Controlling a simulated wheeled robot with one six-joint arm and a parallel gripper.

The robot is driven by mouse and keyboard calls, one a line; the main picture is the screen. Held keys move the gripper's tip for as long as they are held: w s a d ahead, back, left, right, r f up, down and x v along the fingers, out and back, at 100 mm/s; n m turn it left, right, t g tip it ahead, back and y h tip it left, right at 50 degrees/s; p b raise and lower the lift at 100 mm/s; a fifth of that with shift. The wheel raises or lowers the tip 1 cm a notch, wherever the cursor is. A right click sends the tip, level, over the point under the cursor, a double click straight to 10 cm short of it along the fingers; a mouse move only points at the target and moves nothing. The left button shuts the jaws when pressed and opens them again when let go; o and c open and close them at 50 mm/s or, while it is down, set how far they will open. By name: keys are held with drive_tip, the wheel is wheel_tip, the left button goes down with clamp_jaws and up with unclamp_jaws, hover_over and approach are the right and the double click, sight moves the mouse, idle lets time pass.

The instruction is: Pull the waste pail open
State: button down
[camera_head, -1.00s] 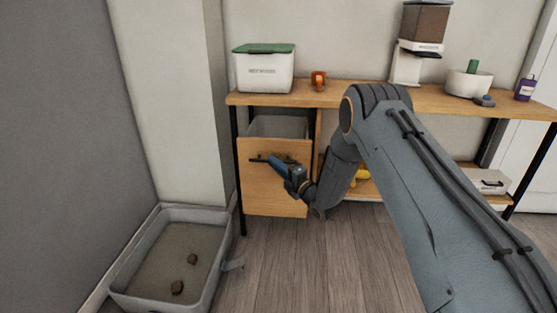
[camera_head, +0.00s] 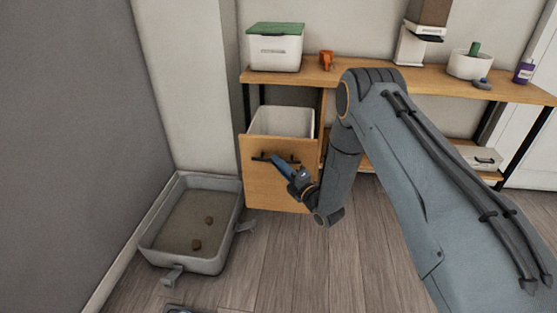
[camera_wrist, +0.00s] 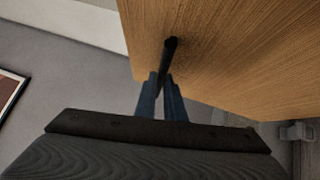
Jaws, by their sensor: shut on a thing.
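The waste pail is a white bin (camera_head: 282,122) behind a wooden front panel (camera_head: 268,190) under the left end of the bench. The panel stands forward of the bench frame, and the bin's open top shows behind it. A dark bar handle (camera_head: 262,157) runs across the panel's upper part. My gripper (camera_head: 277,160) is shut on the handle. In the wrist view my two blue fingers (camera_wrist: 162,98) close together at the dark handle (camera_wrist: 170,45), beside the wooden panel (camera_wrist: 230,50). The inside of the bin is mostly hidden.
A grey litter tray (camera_head: 155,235) with brown lumps stands on the floor at left, near the panel. On the bench (camera_head: 380,82) are a green-lidded white box (camera_head: 275,50), an orange item (camera_head: 326,61), a dispenser (camera_head: 412,45) and a white bowl (camera_head: 468,66).

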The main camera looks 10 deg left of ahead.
drive_tip(key=c, duration=1.8)
unclamp_jaws()
drive_tip(key=shift+c, duration=0.2)
drive_tip(key=p+v, duration=0.1)
drive_tip(key=v, duration=0.7)
drive_tip(key=shift+w, duration=0.1)
